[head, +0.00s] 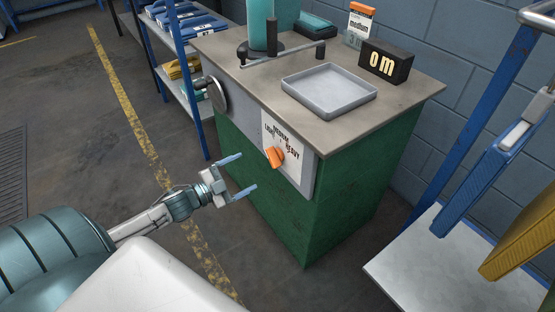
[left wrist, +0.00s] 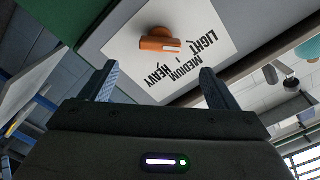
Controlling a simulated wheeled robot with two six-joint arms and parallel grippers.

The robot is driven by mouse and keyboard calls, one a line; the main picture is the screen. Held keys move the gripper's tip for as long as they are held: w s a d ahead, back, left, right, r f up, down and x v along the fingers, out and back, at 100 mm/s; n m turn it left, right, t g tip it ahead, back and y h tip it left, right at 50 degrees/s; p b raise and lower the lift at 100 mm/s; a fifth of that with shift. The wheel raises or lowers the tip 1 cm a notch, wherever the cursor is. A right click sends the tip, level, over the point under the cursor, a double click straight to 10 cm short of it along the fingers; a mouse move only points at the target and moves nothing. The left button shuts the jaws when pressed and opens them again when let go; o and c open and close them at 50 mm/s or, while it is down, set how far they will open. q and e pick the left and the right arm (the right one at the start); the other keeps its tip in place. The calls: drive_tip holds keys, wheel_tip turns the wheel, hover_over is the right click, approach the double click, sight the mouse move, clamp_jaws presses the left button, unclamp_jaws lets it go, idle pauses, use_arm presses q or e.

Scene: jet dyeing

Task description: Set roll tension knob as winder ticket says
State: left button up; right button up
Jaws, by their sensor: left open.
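The orange tension knob (head: 274,156) sits on a white plate (head: 294,167) marked LIGHT, MEDIUM and HEAVY, on the front of the green cabinet. In the left wrist view, the knob (left wrist: 160,42) has a ridge that appears to point toward LIGHT. My left gripper (head: 243,173) is open and empty, in front of the plate and apart from the knob. Its fingers (left wrist: 158,78) also show in the left wrist view. My right gripper is out of view.
The worktop (head: 225,48) holds a grey tray (head: 328,91), a black block with "om" (head: 386,62) and a teal cylinder (head: 262,25). A round metal handwheel (head: 217,95) sticks out left of the plate. Blue-framed racks flank the cabinet; the floor in front is clear.

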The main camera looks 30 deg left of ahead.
sight(271, 159)
use_arm(q)
drive_tip(key=x, duration=0.5)
drive_tip(key=shift+w+d+r, duration=0.1)
drive_tip(key=shift+w+r, duration=0.1)
drive_tip(key=p+x, duration=0.1)
drive_tip(key=x, duration=0.3)
drive_tip(key=shift+w+d+f, duration=0.15)
drive_tip(key=shift+w+d, duration=0.05)
drive_tip(key=shift+w, duration=0.4)
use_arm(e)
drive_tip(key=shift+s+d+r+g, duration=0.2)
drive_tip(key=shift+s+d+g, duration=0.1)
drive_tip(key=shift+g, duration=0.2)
use_arm(q)
drive_tip(key=shift+c, duration=0.4)
drive_tip(key=c, duration=0.9)
